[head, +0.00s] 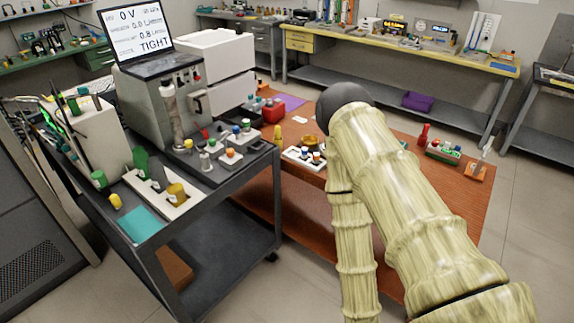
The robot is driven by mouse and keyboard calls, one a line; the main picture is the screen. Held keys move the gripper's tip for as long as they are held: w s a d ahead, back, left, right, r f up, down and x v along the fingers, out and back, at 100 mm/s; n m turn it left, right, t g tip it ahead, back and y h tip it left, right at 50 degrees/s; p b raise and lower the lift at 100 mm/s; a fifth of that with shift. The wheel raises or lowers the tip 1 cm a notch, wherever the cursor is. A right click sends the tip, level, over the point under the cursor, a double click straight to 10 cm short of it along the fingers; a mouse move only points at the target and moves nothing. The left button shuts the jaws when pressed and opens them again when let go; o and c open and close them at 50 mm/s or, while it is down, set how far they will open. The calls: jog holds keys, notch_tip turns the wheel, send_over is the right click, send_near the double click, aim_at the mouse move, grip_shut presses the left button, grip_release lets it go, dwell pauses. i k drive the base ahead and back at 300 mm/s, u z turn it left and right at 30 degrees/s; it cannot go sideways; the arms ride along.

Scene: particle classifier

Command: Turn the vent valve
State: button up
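The grey classifier machine (150,103) stands on a dark cart at the left. Its front carries a pale vertical tube (172,110), small coloured knobs and a small dark fitting with a light part (197,102). I cannot tell which of these is the vent valve, or how it is turned. The screen (137,32) on top reads "0 V" and "TIGHT"; its smaller lines are hard to read. My arm fills the right of centre, folded at a dark round joint, well to the right of the machine. My gripper does not show.
The dark cart (206,195) holds a white tray (170,208) with bottles and several small capped jars. A white box (95,130) with tools stands at its left. An orange-brown table (455,200) with small items lies behind my arm.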

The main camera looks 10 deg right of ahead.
aim_at(231, 153)
jog(key=z, duration=0.25)
jog(key=k, duration=0.4)
jog(key=u, duration=0.9)
jog(key=i, duration=1.35)
jog(key=z, duration=0.2)
